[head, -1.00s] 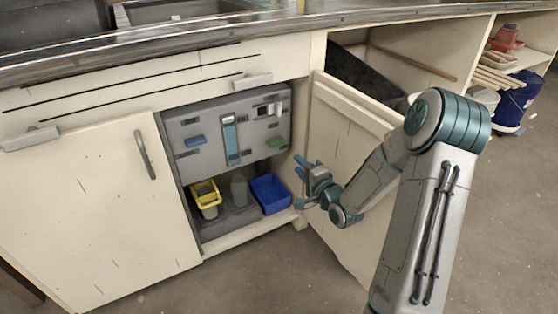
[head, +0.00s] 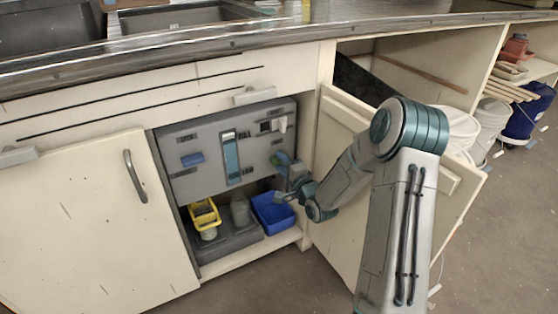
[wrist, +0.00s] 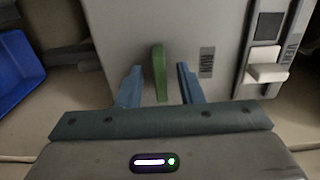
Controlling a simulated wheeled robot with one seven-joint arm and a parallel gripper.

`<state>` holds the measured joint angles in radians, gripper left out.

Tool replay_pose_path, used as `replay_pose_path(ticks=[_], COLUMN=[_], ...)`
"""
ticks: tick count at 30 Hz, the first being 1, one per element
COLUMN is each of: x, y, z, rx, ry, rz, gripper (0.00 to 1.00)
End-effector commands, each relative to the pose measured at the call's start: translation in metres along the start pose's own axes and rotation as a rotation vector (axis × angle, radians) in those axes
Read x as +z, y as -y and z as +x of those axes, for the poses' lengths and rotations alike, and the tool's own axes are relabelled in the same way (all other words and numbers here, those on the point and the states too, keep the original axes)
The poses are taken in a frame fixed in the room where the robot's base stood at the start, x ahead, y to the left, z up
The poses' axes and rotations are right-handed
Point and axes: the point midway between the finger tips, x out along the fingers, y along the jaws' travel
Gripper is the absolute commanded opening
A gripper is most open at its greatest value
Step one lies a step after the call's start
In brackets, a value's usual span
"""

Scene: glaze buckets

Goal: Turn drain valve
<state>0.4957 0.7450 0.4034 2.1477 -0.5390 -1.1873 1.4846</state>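A grey panel (head: 210,140) stands inside the open cabinet. It carries a green handle (wrist: 160,75), a blue handle (head: 193,159), a teal strip (head: 231,160) and a white lever (head: 281,124). The white lever also shows at the right of the wrist view (wrist: 268,72). I cannot read for certain which one is the drain valve. My gripper (head: 283,165) is in front of the panel's lower right and mostly hides the green handle in the head view. In the wrist view my gripper (wrist: 159,84) is open, one finger on each side of the upright green handle, with visible gaps.
Below the panel stand a yellow container (head: 204,213), a grey bottle (head: 240,210) and a blue bin (head: 270,215), close under my gripper. The closed left door (head: 85,220) borders the opening.

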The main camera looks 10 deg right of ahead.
Motion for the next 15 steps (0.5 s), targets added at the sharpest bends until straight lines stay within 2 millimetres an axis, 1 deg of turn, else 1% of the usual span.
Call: replay_pose_path(ticks=[5, 10, 11, 12, 14, 15], x=[-0.0063, -0.0085, -0.0086, -0.0086, -0.0083, -0.008], y=[0.0, 0.0001, 0.0001, 0.0001, 0.0001, 0.0001], z=[-0.0001, -0.001, -0.001, -0.001, -0.0009, -0.0009], rx=[0.0, 0.0, 0.0, 0.0, 0.0, 0.0], ry=[-0.011, -0.015, -0.015, -0.015, -0.015, -0.014], rz=[-0.001, -0.001, -0.001, -0.001, -0.001, -0.001], gripper=[0.34, 0.34, 0.28, 0.17, 0.0, 0.0])
